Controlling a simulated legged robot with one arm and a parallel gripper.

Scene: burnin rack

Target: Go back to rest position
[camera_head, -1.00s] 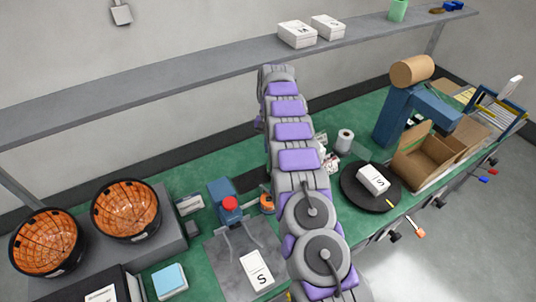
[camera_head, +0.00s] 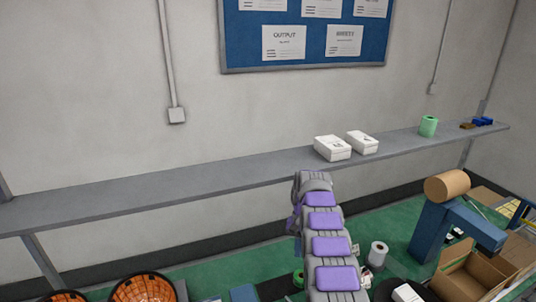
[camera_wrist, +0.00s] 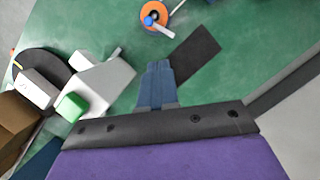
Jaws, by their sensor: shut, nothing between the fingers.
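My arm, grey with purple panels, rises through the lower middle of the head view; my gripper cannot be made out there. In the wrist view my gripper (camera_wrist: 158,66) shows as blue-grey fingers close together beyond a dark bar. It is shut and empty, above the green bench top (camera_wrist: 240,30). A dark flat piece (camera_wrist: 196,54) lies just beyond the fingertips. No task object is named.
A grey shelf (camera_head: 180,186) runs along the wall, bearing two white boxes (camera_head: 332,149) (camera_head: 362,142) and a green cup (camera_head: 428,127). A blue stand (camera_head: 432,230), cardboard box (camera_head: 470,274) and white roll (camera_head: 377,254) stand right of my arm. Orange-lined bowls (camera_head: 143,288) are lower left.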

